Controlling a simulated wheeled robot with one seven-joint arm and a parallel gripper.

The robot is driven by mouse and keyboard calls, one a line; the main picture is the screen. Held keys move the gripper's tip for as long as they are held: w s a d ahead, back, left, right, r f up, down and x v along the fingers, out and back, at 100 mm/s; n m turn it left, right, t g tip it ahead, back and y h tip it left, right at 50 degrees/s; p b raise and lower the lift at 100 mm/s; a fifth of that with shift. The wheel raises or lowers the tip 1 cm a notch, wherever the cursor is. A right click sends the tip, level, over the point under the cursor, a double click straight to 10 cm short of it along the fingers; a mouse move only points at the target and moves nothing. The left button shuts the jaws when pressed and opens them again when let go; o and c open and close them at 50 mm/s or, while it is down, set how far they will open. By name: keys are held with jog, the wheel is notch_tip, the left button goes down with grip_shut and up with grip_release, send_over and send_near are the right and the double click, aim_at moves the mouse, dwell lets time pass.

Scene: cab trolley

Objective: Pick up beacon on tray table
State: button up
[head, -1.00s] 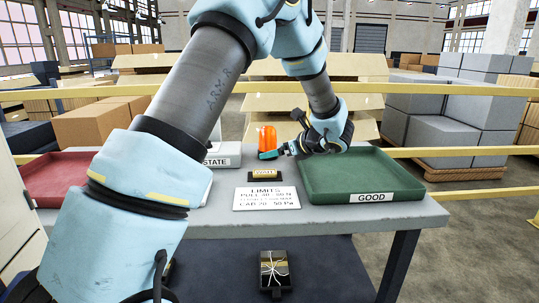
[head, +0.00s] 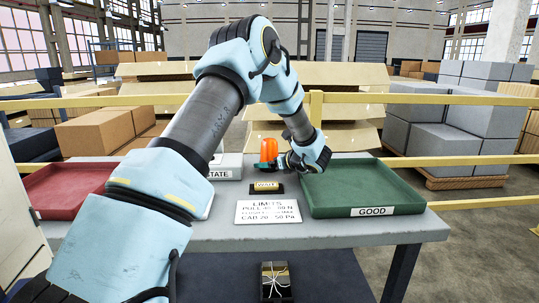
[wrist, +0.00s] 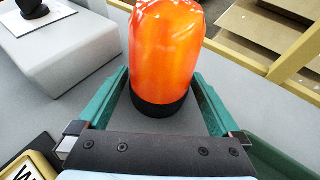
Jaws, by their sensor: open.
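The beacon (head: 268,150) is an orange dome on a black base. It stands upright on the grey table (head: 225,237), left of the green tray. In the wrist view the beacon (wrist: 167,50) stands between the two green fingers of my gripper (wrist: 166,90). The fingers are open, one on each side of its black base, with gaps visible. In the head view my gripper (head: 268,168) reaches the beacon from the right, and it is partly hidden by my wrist.
A green tray (head: 409,204) marked GOOD is at right. A red tray (head: 50,213) is at left, partly behind my arm. A grey box (head: 229,173) marked STATE, a small yellow-labelled block (head: 265,186) and a LIMITS sign (head: 267,213) are near the beacon. A yellow rail (head: 440,100) runs behind.

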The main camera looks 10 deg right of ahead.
jog(key=shift+w, duration=0.15)
jog(key=c, duration=1.4)
